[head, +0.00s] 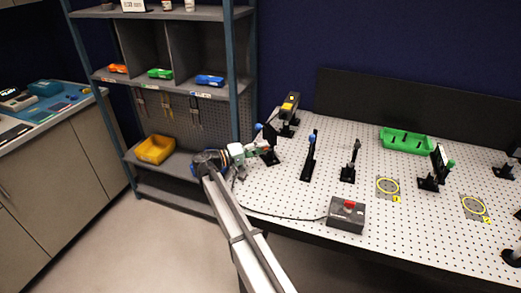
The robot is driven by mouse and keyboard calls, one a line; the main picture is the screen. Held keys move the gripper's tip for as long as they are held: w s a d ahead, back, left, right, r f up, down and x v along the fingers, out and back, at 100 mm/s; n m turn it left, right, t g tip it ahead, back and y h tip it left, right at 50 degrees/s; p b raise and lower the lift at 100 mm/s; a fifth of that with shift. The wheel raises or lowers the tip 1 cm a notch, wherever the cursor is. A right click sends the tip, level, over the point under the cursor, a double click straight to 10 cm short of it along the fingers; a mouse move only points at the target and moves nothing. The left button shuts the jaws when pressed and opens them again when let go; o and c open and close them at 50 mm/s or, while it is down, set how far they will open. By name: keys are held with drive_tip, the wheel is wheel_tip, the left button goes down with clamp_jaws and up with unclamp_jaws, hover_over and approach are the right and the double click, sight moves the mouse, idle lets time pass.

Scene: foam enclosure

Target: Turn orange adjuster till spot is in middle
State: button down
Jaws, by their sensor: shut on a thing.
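My gripper (262,147) reaches over the left edge of the perforated optical table. It is shut at the leftmost black optic mount (271,157), which has a blue knob (258,127) at its upper left. The orange adjuster is not clearly visible; it is small and covered by the gripper at this mount. The light spot cannot be made out in this view. A black and yellow device (289,110) stands just behind the mount.
A green tray (406,141) lies behind. A grey box with a red button (346,215) sits at the front. Shelves (165,84) stand left.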

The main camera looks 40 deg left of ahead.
drive_tip(key=shift+n, duration=0.9)
drive_tip(key=c, duration=0.9)
unclamp_jaws()
drive_tip(key=shift+w, duration=0.1)
drive_tip(key=v, duration=1.2)
